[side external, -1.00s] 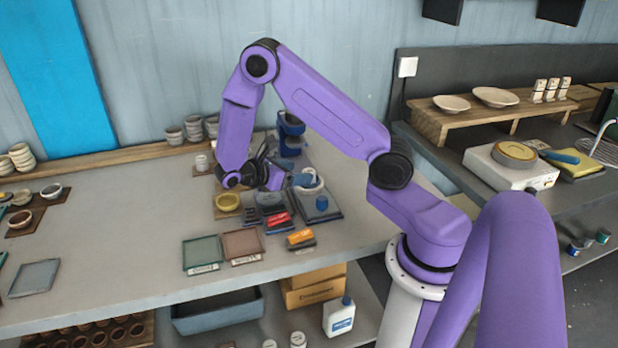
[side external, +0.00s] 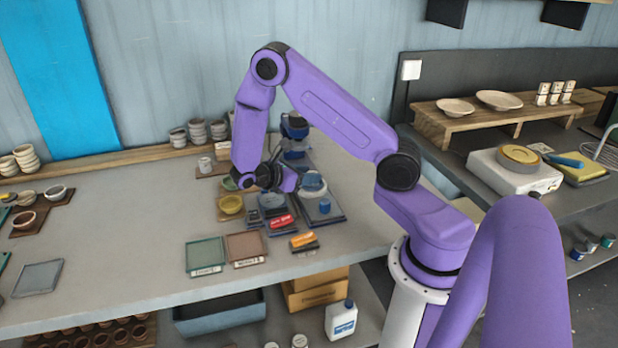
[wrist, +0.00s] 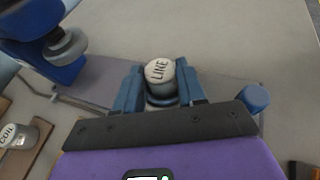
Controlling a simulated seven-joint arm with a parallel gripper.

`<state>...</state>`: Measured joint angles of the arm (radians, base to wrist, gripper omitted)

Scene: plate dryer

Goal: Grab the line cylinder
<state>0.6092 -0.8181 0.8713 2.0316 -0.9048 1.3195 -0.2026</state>
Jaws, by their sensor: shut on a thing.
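A short pale cylinder (wrist: 160,70) with dark lettering on top, which looks like "LIKE" or "LINE", is in the wrist view. My gripper (wrist: 161,88) has its blue fingers shut on it from both sides. The cylinder's lower part is partly hidden by the gripper. In the side view my gripper (side external: 268,182) is low over the crowded part of the bench, and the held cylinder cannot be made out there. A second pale lettered cylinder (wrist: 18,135) stands at the left of the wrist view on a brown board, apart from my gripper.
A blue machine (side external: 294,130) stands behind my gripper. Green and brown trays (side external: 206,256) lie in front. The bench's left middle is clear.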

